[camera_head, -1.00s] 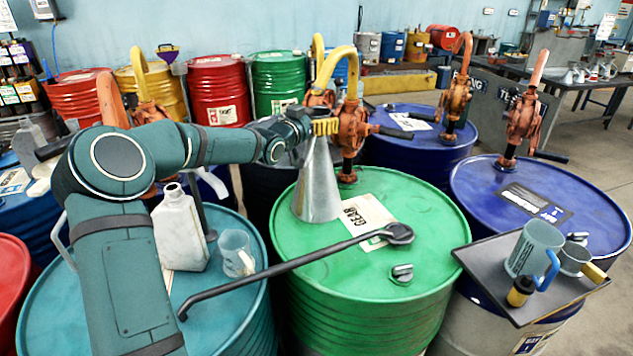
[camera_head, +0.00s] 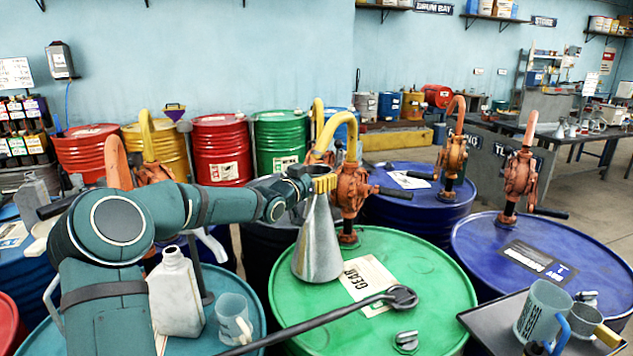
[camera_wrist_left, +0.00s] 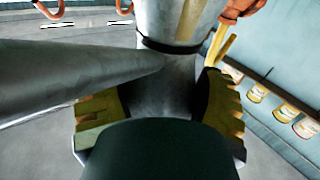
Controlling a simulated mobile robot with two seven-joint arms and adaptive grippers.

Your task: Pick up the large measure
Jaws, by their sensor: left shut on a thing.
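The large measure (camera_head: 317,245) is a tall grey metal cone, upright at the left part of the green drum (camera_head: 420,265). My left gripper (camera_head: 325,183), with yellow fingers, is shut on its narrow neck near the top. In the left wrist view the fingers (camera_wrist_left: 165,105) lie on either side of the metal neck (camera_wrist_left: 172,75), which has a dark ring, and a grey tube runs off to the left. The measure's base is at the drum top; I cannot tell whether it touches. My right gripper is not in view.
A long dark wrench (camera_head: 400,297), a cap (camera_head: 406,341) and a label (camera_head: 368,284) lie on the green drum. An orange pump (camera_head: 350,190) stands close behind the measure. A white jug (camera_head: 175,295) and clear mug (camera_head: 233,318) are left; a dark tray (camera_head: 488,320) with mugs is right.

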